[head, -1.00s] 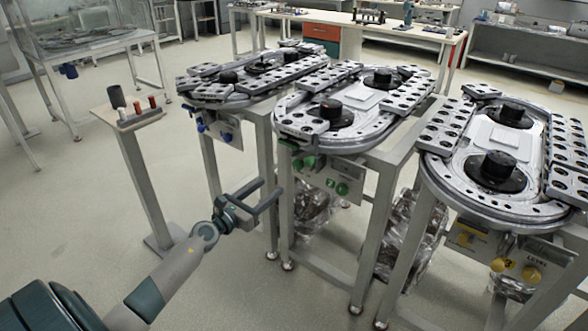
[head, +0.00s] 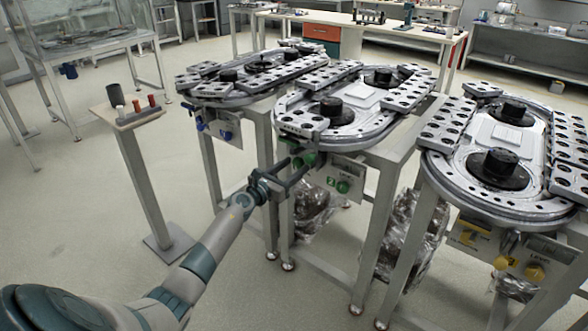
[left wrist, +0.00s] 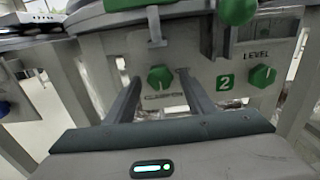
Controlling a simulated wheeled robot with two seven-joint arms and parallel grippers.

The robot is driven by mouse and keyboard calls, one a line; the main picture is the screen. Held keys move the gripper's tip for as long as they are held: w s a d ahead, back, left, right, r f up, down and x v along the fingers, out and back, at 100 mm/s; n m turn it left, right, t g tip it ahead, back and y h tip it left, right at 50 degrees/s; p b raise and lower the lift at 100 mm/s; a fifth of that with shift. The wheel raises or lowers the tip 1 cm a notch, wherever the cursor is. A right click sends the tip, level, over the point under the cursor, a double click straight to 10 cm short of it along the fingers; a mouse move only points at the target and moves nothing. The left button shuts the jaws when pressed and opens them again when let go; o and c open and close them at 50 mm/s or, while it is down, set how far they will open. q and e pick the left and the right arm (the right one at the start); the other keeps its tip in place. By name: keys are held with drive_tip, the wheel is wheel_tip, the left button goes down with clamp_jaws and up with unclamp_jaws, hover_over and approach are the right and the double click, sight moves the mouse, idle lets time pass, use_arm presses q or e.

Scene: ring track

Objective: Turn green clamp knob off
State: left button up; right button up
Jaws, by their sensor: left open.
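The green clamp knob (left wrist: 160,77) is on the grey panel (left wrist: 225,65) of the middle ring track, above a partly hidden CLAMP label. My left gripper (left wrist: 159,80) is open, with its fingers to the left and right of the knob in the left wrist view. I cannot tell whether they touch it. In the head view, my left gripper (head: 296,170) is in front of this panel, and its fingers partly cover the green parts there. The green level knob (left wrist: 262,76) is to the right, beyond a green "2" label (left wrist: 225,82). My right gripper is not in view.
A green ball handle (left wrist: 237,10) hangs above the panel between the two knobs. The left track has blue knobs (head: 227,135) and the right track has yellow knobs (head: 534,272). A small stand (head: 128,118) with cylinders is at the left. Table legs are below the panel.

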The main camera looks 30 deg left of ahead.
use_arm(q)
drive_tip(key=shift+w, duration=0.3)
drive_tip(key=c, duration=1.1)
drive_tip(key=shift+o, duration=0.2)
